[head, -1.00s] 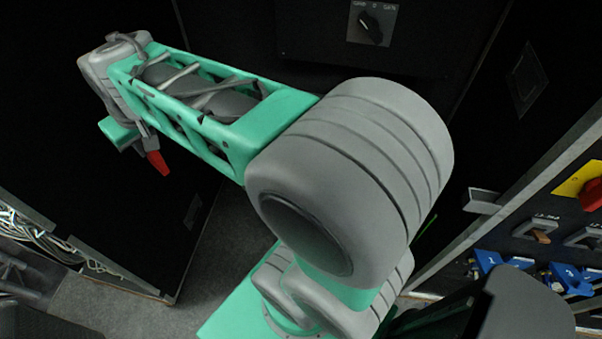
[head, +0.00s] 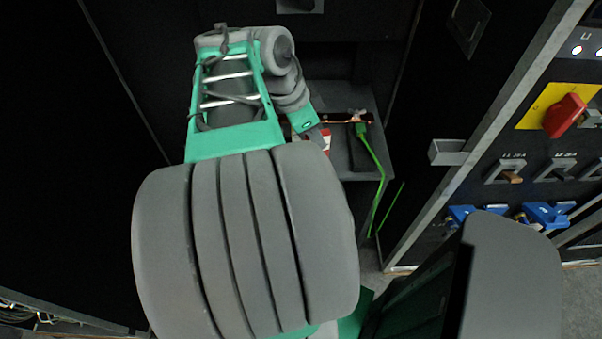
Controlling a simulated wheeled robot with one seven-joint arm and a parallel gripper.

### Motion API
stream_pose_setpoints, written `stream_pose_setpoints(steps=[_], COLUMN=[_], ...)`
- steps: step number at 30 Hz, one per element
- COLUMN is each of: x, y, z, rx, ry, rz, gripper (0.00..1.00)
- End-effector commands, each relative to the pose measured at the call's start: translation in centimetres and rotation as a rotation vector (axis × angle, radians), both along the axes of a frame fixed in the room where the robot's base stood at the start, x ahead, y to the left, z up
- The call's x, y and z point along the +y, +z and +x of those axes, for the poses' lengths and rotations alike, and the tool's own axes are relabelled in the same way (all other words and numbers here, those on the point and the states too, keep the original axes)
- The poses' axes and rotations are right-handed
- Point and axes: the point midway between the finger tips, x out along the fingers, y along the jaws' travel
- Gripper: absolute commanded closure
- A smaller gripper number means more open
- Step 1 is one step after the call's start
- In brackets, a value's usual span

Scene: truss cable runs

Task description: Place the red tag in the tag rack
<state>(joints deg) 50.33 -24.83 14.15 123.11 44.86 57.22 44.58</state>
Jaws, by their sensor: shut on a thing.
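My gripper (head: 319,139) is at the top centre of the head view, in front of an open bay in the dark cabinet. It is shut on the red tag (head: 327,142). Only a small red and white part of the tag shows below the jaws; my arm and the fingers hide the rest. I cannot make out the tag rack in this view.
A grey shelf (head: 358,163) lies inside the bay. A copper bar (head: 346,118) crosses it close to my gripper, and a green cable (head: 379,172) hangs from its right end. A door with a grey handle (head: 447,152) stands right. A red knob (head: 565,115) is beyond.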

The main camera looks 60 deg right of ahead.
Motion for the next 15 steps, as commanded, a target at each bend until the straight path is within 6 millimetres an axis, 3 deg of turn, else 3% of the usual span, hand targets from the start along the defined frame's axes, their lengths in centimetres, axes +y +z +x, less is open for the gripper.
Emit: stream_pose_setpoints(steps=[1,3,7,11,15], x=[0.1,0.4,0.7,-0.4,-2.5], y=[-0.7,-1.0,-1.2,-2.1,-3.8], z=[-2.0,-4.0,-5.6,-3.8,-0.3], rx=[0.0,0.0,0.0,0.003,0.004], ry=[-0.101,-0.209,-0.309,-0.313,-0.311], rz=[0.0,0.0,0.001,0.005,0.004], gripper=[1.0,1.0,1.0,1.0,1.0])
